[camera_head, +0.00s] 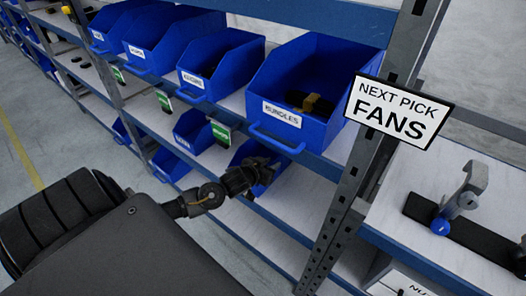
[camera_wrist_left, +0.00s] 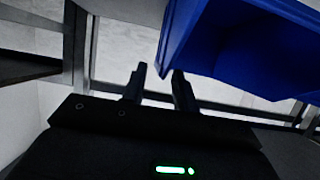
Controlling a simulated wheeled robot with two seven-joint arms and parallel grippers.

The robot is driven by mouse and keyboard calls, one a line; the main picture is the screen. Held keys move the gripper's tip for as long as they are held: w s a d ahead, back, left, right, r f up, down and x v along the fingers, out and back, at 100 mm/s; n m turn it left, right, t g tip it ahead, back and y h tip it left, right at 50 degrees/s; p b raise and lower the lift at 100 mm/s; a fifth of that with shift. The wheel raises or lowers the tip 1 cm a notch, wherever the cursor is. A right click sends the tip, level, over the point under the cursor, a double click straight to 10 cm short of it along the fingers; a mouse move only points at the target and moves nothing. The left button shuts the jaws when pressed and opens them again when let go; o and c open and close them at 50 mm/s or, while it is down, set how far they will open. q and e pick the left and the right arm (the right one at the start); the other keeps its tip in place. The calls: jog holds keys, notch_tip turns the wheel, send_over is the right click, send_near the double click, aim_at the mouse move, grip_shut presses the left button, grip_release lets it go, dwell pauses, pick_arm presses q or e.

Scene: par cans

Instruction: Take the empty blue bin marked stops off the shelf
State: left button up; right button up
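On the lower shelf level in the head view, a blue bin (camera_head: 240,152) stands partly behind my left gripper (camera_head: 262,172). Its front label is hidden, so I cannot read whether it says stops. Another blue bin (camera_head: 196,130) stands to its left; its label is too small to read surely. In the left wrist view my left gripper (camera_wrist_left: 158,78) has its two fingers apart with nothing clearly held between them. A blue bin (camera_wrist_left: 235,45) fills the upper right there, its lower left corner close to the fingertips; I cannot tell whether they touch. My right gripper is not in view.
Above is a row of blue bins, including one marked bundles (camera_head: 310,75) with dark items inside. A grey upright post (camera_head: 352,185) stands right of the bins, beside a "next pick fans" sign (camera_head: 401,110). Green tags (camera_head: 221,133) hang on the shelf edge. Floor is clear at left.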

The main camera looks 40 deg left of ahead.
aim_at(275, 161)
pick_arm(q)
jog(key=x, duration=0.3)
jog(key=shift+w+a, duration=0.1)
jog(key=shift+w, duration=0.05)
grip_shut()
dwell(1.3)
